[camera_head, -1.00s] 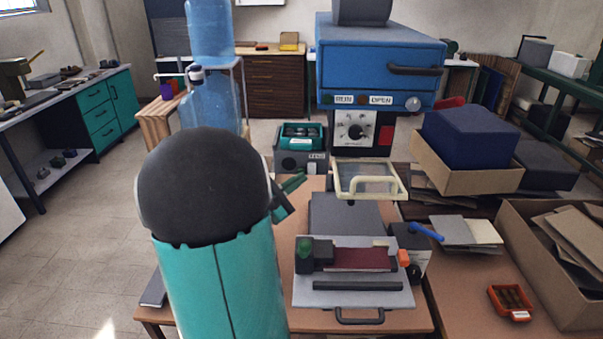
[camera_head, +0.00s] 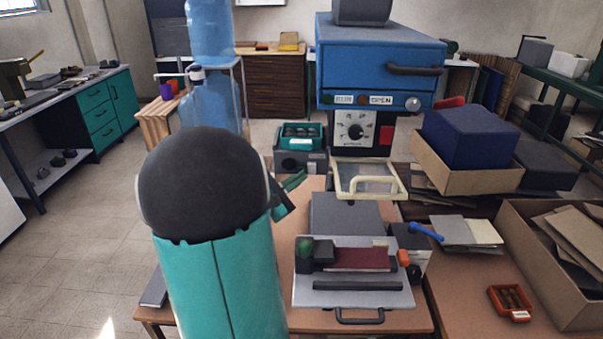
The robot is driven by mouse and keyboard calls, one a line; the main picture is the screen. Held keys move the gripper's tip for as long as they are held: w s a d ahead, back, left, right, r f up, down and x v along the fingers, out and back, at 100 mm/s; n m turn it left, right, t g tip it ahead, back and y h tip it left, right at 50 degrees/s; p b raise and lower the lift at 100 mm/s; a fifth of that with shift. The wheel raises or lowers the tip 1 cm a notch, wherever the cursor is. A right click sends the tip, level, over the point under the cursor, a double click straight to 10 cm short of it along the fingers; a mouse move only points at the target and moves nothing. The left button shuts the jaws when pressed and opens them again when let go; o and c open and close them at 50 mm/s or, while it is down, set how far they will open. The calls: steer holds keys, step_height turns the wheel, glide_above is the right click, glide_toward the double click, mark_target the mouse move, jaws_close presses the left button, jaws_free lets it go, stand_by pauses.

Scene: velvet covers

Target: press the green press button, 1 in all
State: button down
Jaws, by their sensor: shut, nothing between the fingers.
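A green button (camera_head: 304,246) sits on a dark block at the left end of a small grey machine (camera_head: 390,296) on the brown table. A second small green spot (camera_head: 328,99) shows beside a label on the front of the blue oven. My gripper (camera_head: 301,178) is partly visible right of my dark, rounded arm link, above the table's far left side. It is shut and empty, behind and above the grey machine and apart from the green button. The rest of my gripper is hidden by my arm.
The grey machine has a dark red strip, an orange end piece (camera_head: 403,257) and a blue-handled lever (camera_head: 427,232) at its right. A clear-lidded box (camera_head: 368,180) stands behind it. Cardboard boxes (camera_head: 560,275) and an orange tray (camera_head: 494,304) lie to the right.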

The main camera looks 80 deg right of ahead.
steer(key=shift+w+d, duration=0.1)
steer(key=shift+d, duration=0.1)
steer(key=shift+a, duration=0.15)
stand_by(0.4)
steer(key=shift+s+a, duration=0.25)
steer(key=shift+a, duration=0.55)
steer(key=shift+s+a, duration=0.2)
steer(key=shift+a, duration=0.6)
steer(key=shift+s+a, duration=0.15)
steer(key=shift+a, duration=0.7)
steer(key=shift+s+a, duration=0.2)
steer(key=shift+a, duration=0.6)
